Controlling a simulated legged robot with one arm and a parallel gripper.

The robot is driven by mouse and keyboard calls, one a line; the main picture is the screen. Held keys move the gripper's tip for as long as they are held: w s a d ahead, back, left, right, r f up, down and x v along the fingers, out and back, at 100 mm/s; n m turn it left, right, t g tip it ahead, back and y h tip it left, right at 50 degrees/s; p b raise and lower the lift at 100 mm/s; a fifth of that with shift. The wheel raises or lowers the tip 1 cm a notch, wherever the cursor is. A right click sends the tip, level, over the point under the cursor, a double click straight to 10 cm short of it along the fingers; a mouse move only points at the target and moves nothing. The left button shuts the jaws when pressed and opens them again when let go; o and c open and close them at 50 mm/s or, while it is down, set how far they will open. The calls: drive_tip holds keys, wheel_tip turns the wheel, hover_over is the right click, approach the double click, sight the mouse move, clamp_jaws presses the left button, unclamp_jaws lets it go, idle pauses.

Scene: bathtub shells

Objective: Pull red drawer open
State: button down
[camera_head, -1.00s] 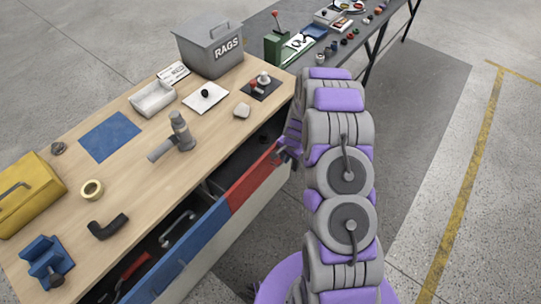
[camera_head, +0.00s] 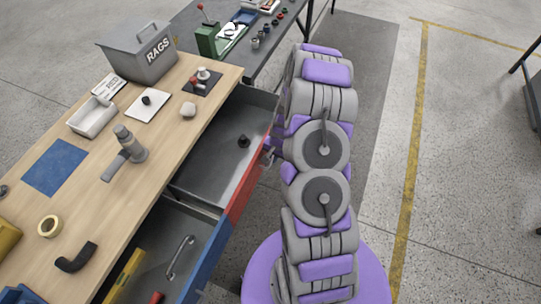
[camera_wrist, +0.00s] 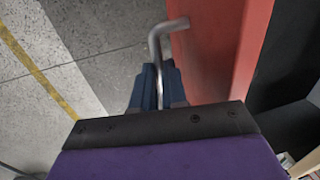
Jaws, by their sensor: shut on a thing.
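The red drawer (camera_head: 243,187) is open in the head view, its grey inside showing with a small dark knob-like object (camera_head: 243,141) in it. In the wrist view the red front (camera_wrist: 217,45) fills the upper right, with a bent metal handle (camera_wrist: 158,50) standing out from it. My gripper (camera_wrist: 157,88) is shut on this handle; the handle's lower end runs between the blue fingers. In the head view my gripper (camera_head: 268,152) is at the drawer's outer face, partly hidden by my arm.
A blue-fronted drawer (camera_head: 208,260) beside it is also open, with a handle-shaped metal piece (camera_head: 180,256) inside. The wooden benchtop (camera_head: 165,180) holds a grey rags bin (camera_head: 142,55), a white tray (camera_head: 92,117) and tools. Bare floor lies to the right.

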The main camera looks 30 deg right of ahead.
drive_tip(key=shift+s+f, duration=0.1)
drive_tip(key=c, duration=1.2)
unclamp_jaws()
drive_tip(key=shift+o, duration=0.2)
wheel_tip(320, 180, up, 17)
drive_tip(key=s+d+p, duration=0.2)
drive_tip(key=shift+s, duration=0.1)
